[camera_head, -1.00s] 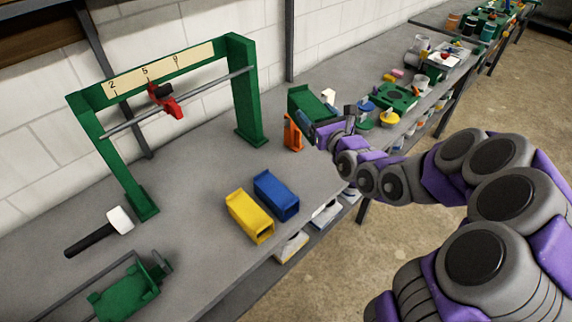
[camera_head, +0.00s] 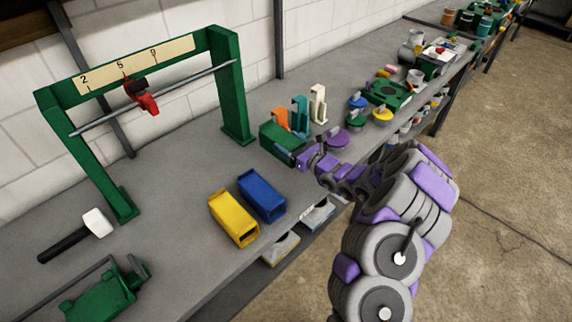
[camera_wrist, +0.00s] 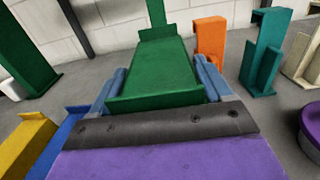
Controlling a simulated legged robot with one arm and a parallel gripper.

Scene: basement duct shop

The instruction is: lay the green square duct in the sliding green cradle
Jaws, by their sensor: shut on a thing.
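The green square duct (camera_head: 281,139) is in my gripper (camera_head: 297,156), over the bench right of the blue and yellow ducts. In the wrist view the duct (camera_wrist: 155,65) lies between the two blue-grey fingers (camera_wrist: 160,85), which are shut on its sides. It points away from the wrist. Whether its underside clears the bench is hard to tell. The green cradle (camera_head: 103,299) sits at the lower left of the head view, beside a grey rail and partly cut off by the frame edge. My gripper is far to its right.
A yellow duct (camera_head: 233,220) and a blue duct (camera_head: 262,195) lie between gripper and cradle. A green frame (camera_head: 234,95) with a scale and red slider (camera_head: 142,96) stands behind. A mallet (camera_head: 78,235) lies left. Orange (camera_head: 280,118), teal (camera_head: 300,115) and cream (camera_head: 318,103) pieces stand behind the duct.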

